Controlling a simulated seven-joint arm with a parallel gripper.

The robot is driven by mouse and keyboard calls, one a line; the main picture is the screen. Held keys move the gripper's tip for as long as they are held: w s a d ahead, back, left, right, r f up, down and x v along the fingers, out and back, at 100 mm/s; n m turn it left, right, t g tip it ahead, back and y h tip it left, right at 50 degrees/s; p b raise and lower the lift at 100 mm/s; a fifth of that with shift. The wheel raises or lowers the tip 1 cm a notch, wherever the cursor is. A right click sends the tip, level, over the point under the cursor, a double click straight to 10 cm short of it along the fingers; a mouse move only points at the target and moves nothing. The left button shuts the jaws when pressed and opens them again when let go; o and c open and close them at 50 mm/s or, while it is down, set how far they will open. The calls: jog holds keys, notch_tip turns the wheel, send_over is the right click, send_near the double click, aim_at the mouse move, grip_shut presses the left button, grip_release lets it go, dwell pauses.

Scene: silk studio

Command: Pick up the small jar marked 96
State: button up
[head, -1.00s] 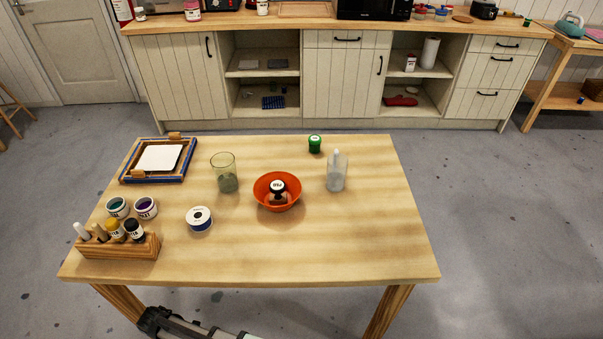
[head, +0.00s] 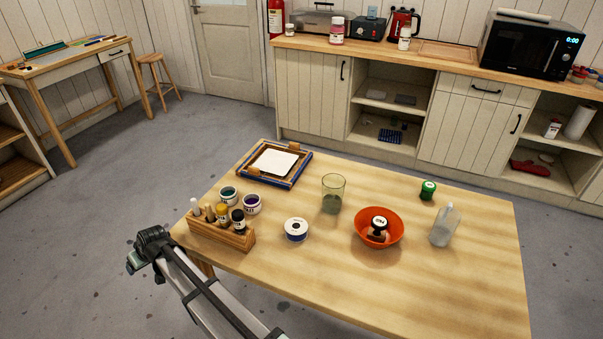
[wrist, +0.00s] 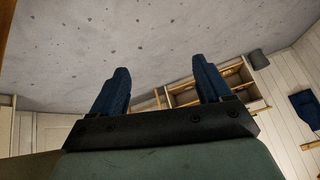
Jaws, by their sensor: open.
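Several small jars are on the table in the head view; their markings are too small to read, so I cannot tell which is 96. A yellow jar (head: 222,212) and a black-capped jar (head: 238,221) sit in a wooden rack (head: 207,233). Open teal (head: 229,195) and purple (head: 252,204) pots stand behind it. A dark-lidded jar (head: 378,229) is in an orange bowl (head: 365,239). A green jar (head: 428,190) stands at the back right. My gripper (head: 138,262) is off the table's left edge. Its blue fingers are apart and empty in the wrist view (wrist: 163,75).
A green-tinted glass (head: 333,194), a white-and-blue round container (head: 296,229), a clear bottle (head: 445,225) and a blue-and-wood frame (head: 274,163) stand on the table. The front right tabletop (head: 440,290) is clear. The wrist view shows floor and shelving.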

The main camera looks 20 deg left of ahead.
jog(key=w+a+r+t+y, duration=0.1)
jog(key=w+a+r, duration=0.1)
jog(key=w+r, duration=0.3)
jog(key=w+a+r+t+y, duration=0.1)
jog(key=w+a+r, duration=0.15)
jog(key=r, duration=0.45)
jog(key=w+d+r+n+t, duration=0.1)
jog(key=w+d+r+t, duration=0.15)
jog(key=w, duration=0.45)
jog(key=w+d+r+n+t, duration=0.1)
jog(key=w+r, duration=0.3)
jog(key=w, duration=0.3)
jog(key=w+d+r+n+t, duration=0.1)
jog(key=w+d+r+t, duration=0.15)
jog(key=w, duration=0.45)
jog(key=w+d+m+h, duration=0.4)
jog(key=w+d+m, duration=0.6)
jog(key=w+d, duration=0.4)
notch_tip(320, 180, up, 3)
jog(key=m+g+h, duration=0.5)
jog(key=m+g, duration=0.3)
jog(key=m, duration=2.4)
send_over(429, 184)
jog(key=f, duration=0.7)
jog(key=shift+d+f, duration=0.2)
jog(key=shift+f, duration=0.1)
jog(key=shift+s+a+f, duration=0.1)
jog(key=shift+a+f, duration=0.05)
jog(key=shift+f, duration=2.45)
jog(key=c, duration=1.2)
